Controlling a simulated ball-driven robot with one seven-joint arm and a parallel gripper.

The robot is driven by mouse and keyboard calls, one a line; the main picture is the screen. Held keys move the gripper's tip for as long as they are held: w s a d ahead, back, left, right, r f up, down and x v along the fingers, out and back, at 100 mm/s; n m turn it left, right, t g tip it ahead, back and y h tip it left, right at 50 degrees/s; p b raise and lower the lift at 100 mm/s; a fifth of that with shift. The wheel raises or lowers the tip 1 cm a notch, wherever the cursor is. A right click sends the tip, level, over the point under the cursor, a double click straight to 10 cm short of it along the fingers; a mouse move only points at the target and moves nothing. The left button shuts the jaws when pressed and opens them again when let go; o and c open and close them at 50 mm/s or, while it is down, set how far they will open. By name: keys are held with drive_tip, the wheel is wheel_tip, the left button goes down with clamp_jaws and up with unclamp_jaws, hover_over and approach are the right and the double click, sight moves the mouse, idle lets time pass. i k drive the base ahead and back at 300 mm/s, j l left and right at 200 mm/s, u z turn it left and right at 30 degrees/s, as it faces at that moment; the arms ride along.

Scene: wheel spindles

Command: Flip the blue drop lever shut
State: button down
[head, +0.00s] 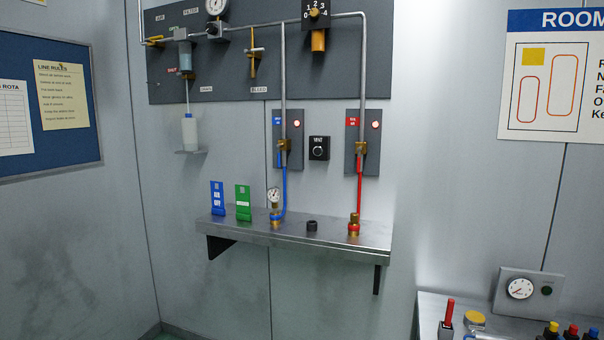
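A grey panel with a blue label (278,122) is on the wall left of centre. A brass valve (283,145) sits on it at the foot of a vertical pipe. A short blue piece that looks like the drop lever (280,159) hangs down just below the brass valve. A blue hose (285,188) runs down close beside it, so their edges are hard to part, and whether the lever stands open or shut cannot be told at this size. My gripper is not in view.
A matching red valve panel (352,132) with a red hose (360,190) is to the right, past a black knob box (319,148). Below, a metal shelf (335,238) bears brass couplings, a gauge and blue and green stands. Open space lies before the shelf.

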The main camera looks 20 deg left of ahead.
sight(278, 145)
drive_tip(key=i+l+u, duration=0.1)
drive_tip(key=i+u, duration=0.2)
drive_tip(key=i, duration=0.25)
drive_tip(key=i+l+u, duration=0.35)
drive_tip(key=i, duration=0.15)
drive_tip(key=i+l+u, duration=0.3)
drive_tip(key=i, duration=0.2)
